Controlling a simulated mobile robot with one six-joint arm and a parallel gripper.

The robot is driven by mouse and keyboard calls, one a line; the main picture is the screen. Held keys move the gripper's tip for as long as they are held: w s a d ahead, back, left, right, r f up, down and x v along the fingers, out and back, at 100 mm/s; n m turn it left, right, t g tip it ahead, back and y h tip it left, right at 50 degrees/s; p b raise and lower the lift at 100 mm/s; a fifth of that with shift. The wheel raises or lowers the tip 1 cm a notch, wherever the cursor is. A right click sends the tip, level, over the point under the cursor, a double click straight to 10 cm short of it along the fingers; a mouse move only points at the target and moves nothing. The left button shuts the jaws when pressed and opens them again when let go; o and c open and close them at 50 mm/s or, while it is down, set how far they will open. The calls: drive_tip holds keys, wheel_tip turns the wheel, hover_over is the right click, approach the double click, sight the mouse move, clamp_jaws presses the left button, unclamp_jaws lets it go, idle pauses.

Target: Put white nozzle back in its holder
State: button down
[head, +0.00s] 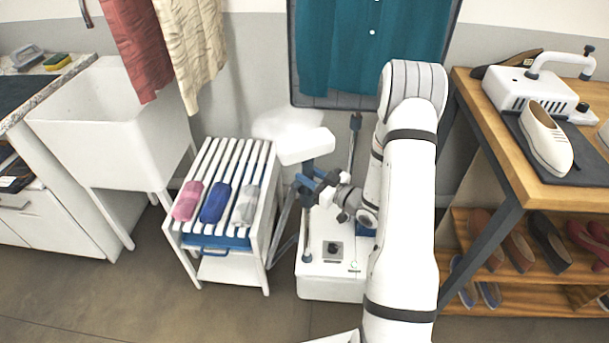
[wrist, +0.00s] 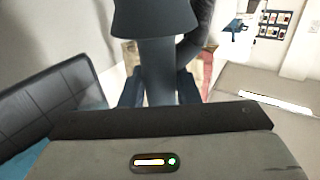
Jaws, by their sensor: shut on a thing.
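The white nozzle (head: 303,146) is in the air left of the steamer's pole, with a pale cloud of steam at its left end. My gripper (head: 318,184) is shut on the nozzle's dark handle below the white head. In the wrist view, the handle (wrist: 157,65) stands upright between my fingers and widens at the top; the white head is not clearly seen there. A dark piece (head: 355,122) at the top of the pole may be the holder; the nozzle is apart from it. My arm hides part of the steamer.
The white steamer base (head: 330,283) stands on the floor. A slatted white trolley (head: 208,165) with rolled cloths is left of it. A teal garment (head: 372,45) hangs on a dark padded board behind. A wooden bench (head: 505,165) with shoes stands right, a white sink (head: 110,120) left.

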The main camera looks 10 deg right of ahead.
drive_tip(key=shift+f+b, duration=0.3)
drive_tip(key=shift+f, duration=0.1)
drive_tip(key=c, duration=1.4)
unclamp_jaws()
drive_tip(key=shift+r, duration=0.1)
drive_tip(key=shift+o, duration=0.2)
drive_tip(key=b+v, duration=0.1)
drive_tip(key=v, duration=1)
drive_tip(key=shift+s+b, duration=0.25)
drive_tip(key=shift+b, duration=0.05)
drive_tip(key=shift+w, duration=0.1)
